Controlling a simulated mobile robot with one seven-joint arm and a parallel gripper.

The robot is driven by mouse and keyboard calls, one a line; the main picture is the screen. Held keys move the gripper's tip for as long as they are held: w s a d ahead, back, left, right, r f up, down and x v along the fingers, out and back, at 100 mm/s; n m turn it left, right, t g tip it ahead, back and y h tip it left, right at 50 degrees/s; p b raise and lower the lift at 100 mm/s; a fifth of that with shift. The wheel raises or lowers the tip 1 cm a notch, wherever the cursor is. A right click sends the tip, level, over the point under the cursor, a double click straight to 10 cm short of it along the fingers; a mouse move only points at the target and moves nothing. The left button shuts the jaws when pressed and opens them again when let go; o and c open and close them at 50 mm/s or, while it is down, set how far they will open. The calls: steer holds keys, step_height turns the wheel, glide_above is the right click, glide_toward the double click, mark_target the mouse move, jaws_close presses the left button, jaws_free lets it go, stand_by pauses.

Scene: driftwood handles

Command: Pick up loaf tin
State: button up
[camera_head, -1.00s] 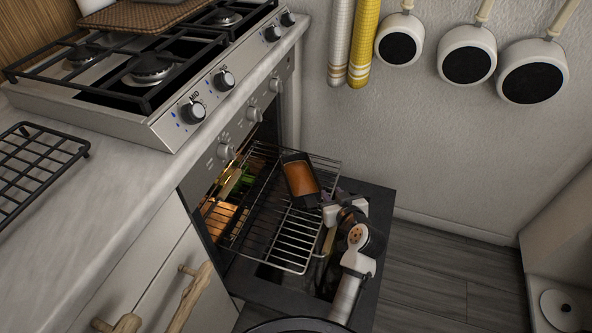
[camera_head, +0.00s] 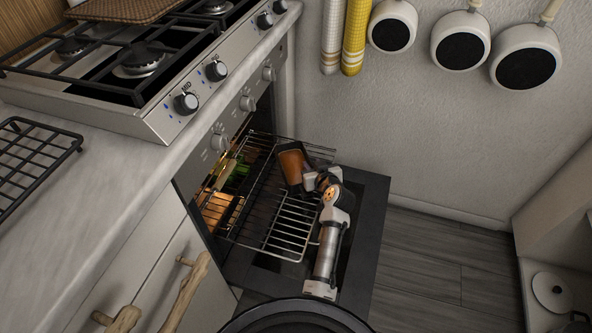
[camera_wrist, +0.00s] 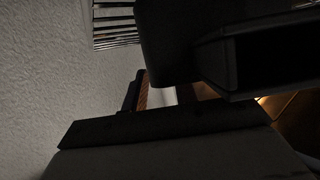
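The loaf tin (camera_head: 291,166), dark with a brown loaf in it, is at the oven's pulled-out wire rack in the head view. It looks tilted, with its dark side showing towards my gripper. My gripper (camera_head: 307,181) is at the tin's right side, touching it or very close. The fingertips are hidden there, so I cannot tell if they have closed on the tin. The wrist view is dark, with large black shapes close to the camera that I cannot sort into tin and fingers.
The wire rack (camera_head: 291,222) extends over the open oven door (camera_head: 366,218). The lit oven interior with other items lies to the left. The counter (camera_head: 95,165) and stove (camera_head: 150,110) stand above left. Pans (camera_head: 461,42) hang on the back wall. Floor (camera_head: 430,255) is clear at right.

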steer(key=shift+x, duration=0.8)
steer(key=shift+c, duration=0.5)
jaws_close()
steer(key=shift+r, duration=0.1)
stand_by(0.4)
